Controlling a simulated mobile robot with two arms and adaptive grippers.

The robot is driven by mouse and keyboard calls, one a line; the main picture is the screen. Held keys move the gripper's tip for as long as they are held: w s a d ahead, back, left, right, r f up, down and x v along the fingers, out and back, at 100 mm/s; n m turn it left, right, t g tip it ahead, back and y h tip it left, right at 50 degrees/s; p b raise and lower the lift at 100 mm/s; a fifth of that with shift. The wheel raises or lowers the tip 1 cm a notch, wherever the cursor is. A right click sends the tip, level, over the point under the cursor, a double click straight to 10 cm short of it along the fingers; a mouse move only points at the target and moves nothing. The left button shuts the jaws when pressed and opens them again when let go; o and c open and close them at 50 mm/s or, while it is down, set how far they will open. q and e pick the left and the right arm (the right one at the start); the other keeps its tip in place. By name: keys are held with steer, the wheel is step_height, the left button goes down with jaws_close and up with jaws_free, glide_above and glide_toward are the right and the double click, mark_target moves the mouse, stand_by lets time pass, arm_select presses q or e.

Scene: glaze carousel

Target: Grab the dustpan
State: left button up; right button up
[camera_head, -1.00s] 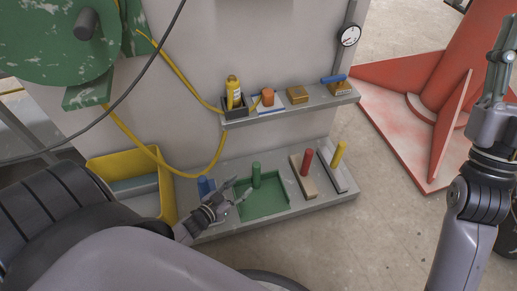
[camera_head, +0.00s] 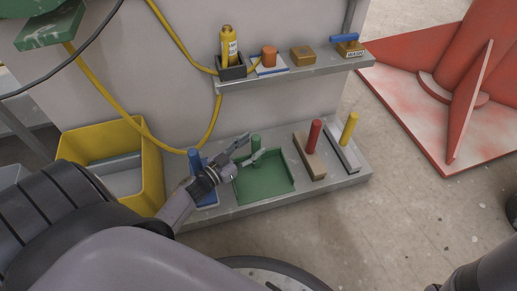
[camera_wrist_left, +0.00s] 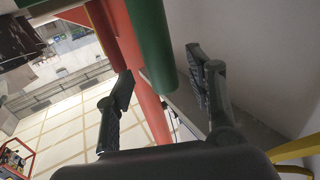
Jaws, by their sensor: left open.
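The green dustpan (camera_head: 266,186) is a shallow square tray with an upright green handle (camera_head: 256,143), on the lower grey shelf. My left gripper (camera_head: 253,146) is open at the handle, its fingers spread and pointing toward it. In the left wrist view the green handle (camera_wrist_left: 152,45) stands ahead of and between the open fingers (camera_wrist_left: 163,78), not gripped. I cannot tell whether a finger touches it. My right gripper is out of view; only part of that arm shows at the bottom right corner.
A blue-handled tool (camera_head: 196,163) stands left of the dustpan, close to my left wrist. A red-handled brush (camera_head: 312,150) and a yellow-handled tool (camera_head: 346,142) stand to its right. The upper shelf (camera_head: 290,74) overhangs behind. A yellow bin (camera_head: 150,165) is at the left.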

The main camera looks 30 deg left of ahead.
arm_select(q)
steer(key=shift+b+x, duration=0.5)
steer(key=shift+x, duration=0.9)
steer(key=shift+c, duration=0.2)
jaws_close()
